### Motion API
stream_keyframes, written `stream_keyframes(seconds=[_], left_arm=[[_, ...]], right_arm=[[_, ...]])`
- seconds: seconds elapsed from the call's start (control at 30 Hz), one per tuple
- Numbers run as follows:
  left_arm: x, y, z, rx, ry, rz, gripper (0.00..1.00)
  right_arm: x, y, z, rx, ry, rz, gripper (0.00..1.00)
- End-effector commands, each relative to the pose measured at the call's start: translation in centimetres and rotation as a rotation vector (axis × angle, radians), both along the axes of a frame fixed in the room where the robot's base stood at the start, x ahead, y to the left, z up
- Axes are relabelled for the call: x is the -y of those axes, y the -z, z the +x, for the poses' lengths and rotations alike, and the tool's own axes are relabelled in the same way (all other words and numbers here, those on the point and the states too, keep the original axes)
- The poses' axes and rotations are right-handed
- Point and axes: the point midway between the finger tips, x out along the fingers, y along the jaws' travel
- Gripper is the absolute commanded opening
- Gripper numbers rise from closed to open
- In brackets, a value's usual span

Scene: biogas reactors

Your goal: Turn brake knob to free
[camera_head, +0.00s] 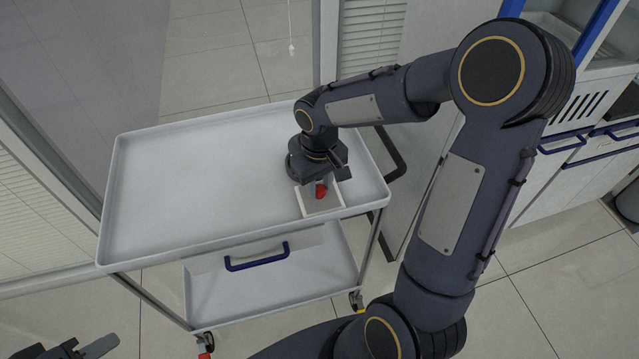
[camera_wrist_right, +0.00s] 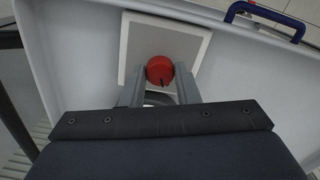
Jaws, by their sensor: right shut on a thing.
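The red brake knob (camera_head: 320,190) sits on a white square plate (camera_head: 310,207) at the front right corner of the trolley top. In the right wrist view the knob (camera_wrist_right: 160,70) is round with a small dark mark near its lower edge. My right gripper (camera_head: 328,179) comes down over the plate. Its two fingers (camera_wrist_right: 160,88) are shut on the knob, one on each side. My left gripper (camera_head: 88,347) shows only partly at the bottom left corner, its fingers apart with nothing between them.
The grey trolley tray (camera_head: 200,190) is otherwise empty, with raised rims. A blue handle (camera_head: 257,257) is on its front, above a lower shelf (camera_head: 300,285). A glass wall stands at left, and cabinets with blue handles (camera_head: 565,146) stand at right.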

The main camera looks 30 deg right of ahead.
Motion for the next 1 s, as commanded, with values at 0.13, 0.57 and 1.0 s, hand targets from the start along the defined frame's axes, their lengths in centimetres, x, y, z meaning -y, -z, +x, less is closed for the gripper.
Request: stream_keyframes(seconds=[0.13, 0.57, 1.0], left_arm=[[0.0, 0.7, 0.0, 0.0, 0.0, 0.0, 0.36], [0.0, 1.9, 0.0, 0.0, 0.0, 0.0, 0.36], [0.0, 2.2, 0.0, 0.0, 0.0, 0.0, 0.36]], right_arm=[[0.0, 0.1, 0.0, 0.001, 0.104, -0.001, 0.06], [0.0, 0.0, 0.1, 0.003, 0.506, 0.0, 0.06], [0.0, -0.1, 0.0, 0.002, 0.841, 0.0, 0.06]])
